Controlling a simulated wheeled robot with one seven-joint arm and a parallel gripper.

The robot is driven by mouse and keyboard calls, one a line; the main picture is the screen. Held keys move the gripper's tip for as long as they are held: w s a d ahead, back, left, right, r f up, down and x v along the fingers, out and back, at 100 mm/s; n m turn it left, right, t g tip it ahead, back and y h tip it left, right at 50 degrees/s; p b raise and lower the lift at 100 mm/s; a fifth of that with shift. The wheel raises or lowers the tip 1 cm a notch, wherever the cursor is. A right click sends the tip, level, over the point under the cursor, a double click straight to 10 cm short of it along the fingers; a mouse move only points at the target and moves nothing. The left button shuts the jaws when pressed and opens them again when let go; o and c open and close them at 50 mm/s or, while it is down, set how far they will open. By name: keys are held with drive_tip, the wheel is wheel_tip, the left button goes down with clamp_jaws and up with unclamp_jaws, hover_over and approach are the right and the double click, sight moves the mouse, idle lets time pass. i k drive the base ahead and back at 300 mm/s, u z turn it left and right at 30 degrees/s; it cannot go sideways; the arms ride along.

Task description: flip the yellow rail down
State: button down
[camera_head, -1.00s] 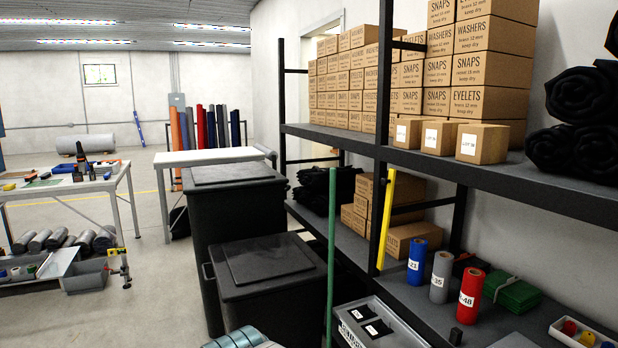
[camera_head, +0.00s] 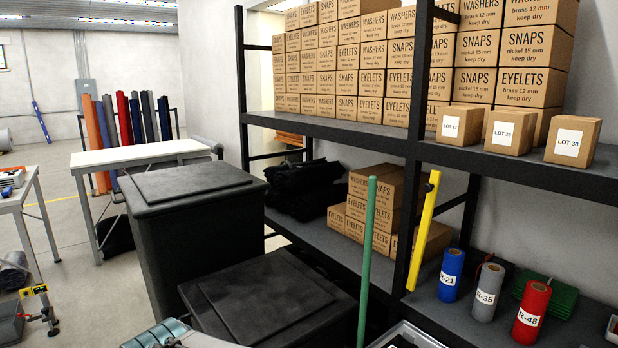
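The yellow rail (camera_head: 423,230) stands nearly upright at the front of the shelving, beside a black shelf post. Its top leans slightly to the right and its foot is near the lower shelf's front edge. A small dark knob or fastener shows near its top. My gripper is not in view. A grey-teal shape at the bottom edge may be part of my arm, but no fingers show.
A green pole (camera_head: 368,255) stands left of the rail. Blue (camera_head: 451,272), grey (camera_head: 487,288) and red (camera_head: 531,308) rolls stand on the lower shelf (camera_head: 330,236) to its right. Two black bins (camera_head: 190,225) (camera_head: 265,310) stand left of the shelving. Small cartons (camera_head: 572,140) line the upper shelf.

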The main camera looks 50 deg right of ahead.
sight(431, 187)
drive_tip(key=i, duration=0.85)
drive_tip(key=z, duration=3.45)
drive_tip(key=i, duration=0.5)
drive_tip(key=u, duration=0.1)
